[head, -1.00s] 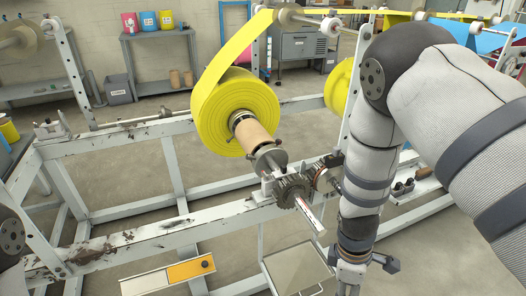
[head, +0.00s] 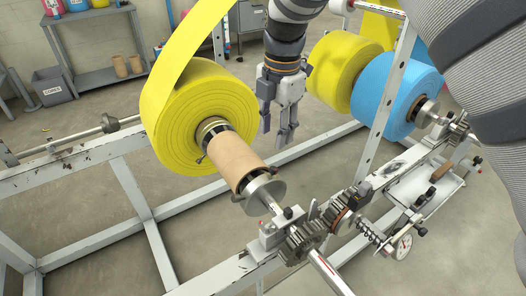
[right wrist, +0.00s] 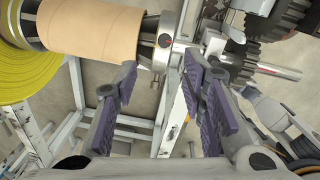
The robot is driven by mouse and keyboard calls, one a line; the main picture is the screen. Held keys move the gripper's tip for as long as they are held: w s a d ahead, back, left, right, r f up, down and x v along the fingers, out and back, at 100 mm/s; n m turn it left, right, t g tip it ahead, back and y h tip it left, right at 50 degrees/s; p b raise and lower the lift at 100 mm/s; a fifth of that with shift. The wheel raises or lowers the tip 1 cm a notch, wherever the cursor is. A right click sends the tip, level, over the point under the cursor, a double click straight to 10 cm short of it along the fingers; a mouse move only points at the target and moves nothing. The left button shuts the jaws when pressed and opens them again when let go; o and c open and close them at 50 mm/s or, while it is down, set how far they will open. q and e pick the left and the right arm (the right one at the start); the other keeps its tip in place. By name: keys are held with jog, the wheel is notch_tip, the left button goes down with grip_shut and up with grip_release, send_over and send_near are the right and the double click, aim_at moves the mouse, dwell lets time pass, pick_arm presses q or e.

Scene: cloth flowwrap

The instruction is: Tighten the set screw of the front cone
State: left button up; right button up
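The front cone (head: 266,192) is a silver flanged disc at the core's near end, on the shaft. In the right wrist view the core (right wrist: 95,28) is at the top left and the cone's rim (right wrist: 168,42) shows beside it, with a small dark round mark that may be the set screw.
Gears (head: 303,243) and a bearing block stand on the near frame rail, right of the cone. A second yellow roll (head: 340,70) and a blue roll (head: 390,95) are behind on the right. Floor shows between the rails.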

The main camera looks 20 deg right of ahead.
aim_at(273, 170)
notch_tip(273, 170, down, 10)
jog(key=shift+s+a+b, duration=0.1)
jog(key=shift+s+b, duration=0.05)
jog(key=shift+b, duration=0.3)
jog(key=shift+f, duration=0.5)
grip_shut()
